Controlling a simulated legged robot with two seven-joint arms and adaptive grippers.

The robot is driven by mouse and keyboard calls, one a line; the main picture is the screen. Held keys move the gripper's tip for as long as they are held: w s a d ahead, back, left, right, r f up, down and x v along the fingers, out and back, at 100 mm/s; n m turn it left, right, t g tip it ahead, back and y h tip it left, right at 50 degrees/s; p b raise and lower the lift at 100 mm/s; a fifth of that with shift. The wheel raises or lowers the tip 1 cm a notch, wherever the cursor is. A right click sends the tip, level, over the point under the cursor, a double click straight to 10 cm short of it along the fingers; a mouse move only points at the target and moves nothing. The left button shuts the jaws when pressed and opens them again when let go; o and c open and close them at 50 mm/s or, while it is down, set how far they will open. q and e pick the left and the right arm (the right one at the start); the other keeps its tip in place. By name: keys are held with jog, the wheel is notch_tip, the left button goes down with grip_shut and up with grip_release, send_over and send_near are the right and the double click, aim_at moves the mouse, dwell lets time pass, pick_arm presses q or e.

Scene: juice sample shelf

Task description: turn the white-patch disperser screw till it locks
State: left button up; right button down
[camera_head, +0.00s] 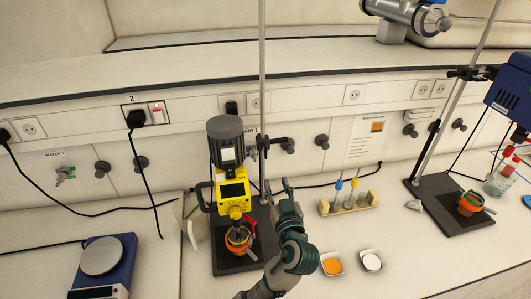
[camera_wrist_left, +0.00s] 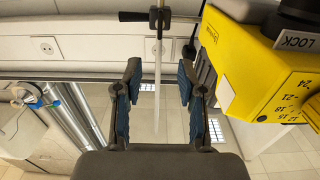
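The yellow disperser (camera_head: 232,190), with a grey motor on top, hangs on a stand rod (camera_head: 262,90) over an orange-rimmed cup. In the left wrist view its yellow body (camera_wrist_left: 255,70) fills the upper right, with a LOCK label and a number scale. A white patch (camera_wrist_left: 225,95) shows on its near edge, beside a dark ridged part (camera_wrist_left: 205,75); I cannot tell whether that part is the screw. My left gripper (camera_head: 281,184) is just right of the disperser. In the wrist view it (camera_wrist_left: 160,100) is open and empty, its blue-padded fingers apart, the rod visible beyond. My right gripper is out of view.
A blue balance (camera_head: 103,262) stands at the left. A rack with coloured-cap vials (camera_head: 348,203) and two small dishes (camera_head: 332,264) (camera_head: 372,262) are right of my arm. A blue disperser (camera_head: 512,90) on another stand is far right. A power cable hangs behind.

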aim_at(266, 153)
pick_arm(q)
jog(key=w, duration=0.4)
jog(key=w+a+p, duration=0.1)
jog(key=w, duration=0.4)
jog(key=w+a+p, duration=0.1)
jog(key=w, duration=0.3)
jog(key=shift+w+a+r, duration=0.15)
jog(key=shift+w+a, duration=0.05)
jog(key=shift+a, duration=0.05)
jog(key=shift+w+a+f, duration=0.2)
jog(key=shift+w+a, duration=0.05)
jog(key=shift+w, duration=0.45)
jog(key=shift+s+d, duration=0.1)
grip_shut()
